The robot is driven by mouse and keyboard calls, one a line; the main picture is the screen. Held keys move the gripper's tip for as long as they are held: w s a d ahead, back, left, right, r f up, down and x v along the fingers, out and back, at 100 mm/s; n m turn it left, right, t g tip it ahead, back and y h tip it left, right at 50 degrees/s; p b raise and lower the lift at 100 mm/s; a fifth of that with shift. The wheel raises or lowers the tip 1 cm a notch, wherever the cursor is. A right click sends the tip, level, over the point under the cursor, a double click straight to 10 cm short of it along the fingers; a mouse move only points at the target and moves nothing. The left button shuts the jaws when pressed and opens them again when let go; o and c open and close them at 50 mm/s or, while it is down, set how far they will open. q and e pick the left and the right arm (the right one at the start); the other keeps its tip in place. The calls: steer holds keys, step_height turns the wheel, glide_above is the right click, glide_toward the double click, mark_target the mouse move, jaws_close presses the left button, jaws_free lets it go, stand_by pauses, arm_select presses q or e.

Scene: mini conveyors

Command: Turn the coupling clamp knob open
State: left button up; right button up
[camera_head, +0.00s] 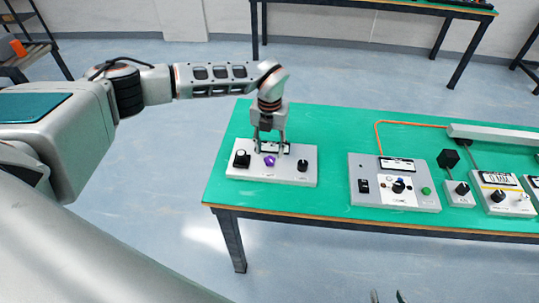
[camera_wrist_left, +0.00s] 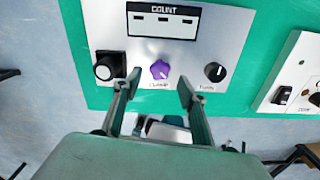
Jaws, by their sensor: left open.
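The purple clamp knob (camera_head: 269,160) sits in the middle of a grey control box (camera_head: 284,180) on the green table. In the left wrist view the lobed purple knob (camera_wrist_left: 159,70) has a clamp label below it. My left gripper (camera_head: 268,143) reaches down over the box from behind. In the left wrist view its two fingers (camera_wrist_left: 159,84) are apart, their tips to either side of the knob and just below it. Nothing is held; I cannot tell the height gap. Two tips of my right gripper (camera_head: 388,297) show apart at the bottom edge of the head view.
A black button (camera_wrist_left: 108,66) and a black knob (camera_wrist_left: 214,72) flank the purple knob. A count display (camera_wrist_left: 163,21) is on the same box. More control boxes (camera_head: 394,199) stand to the right. Green table (camera_head: 331,157) is bare between the boxes.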

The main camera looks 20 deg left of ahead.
mark_target(269, 159)
arm_select(q)
step_height(269, 159, up, 8)
stand_by(0.6)
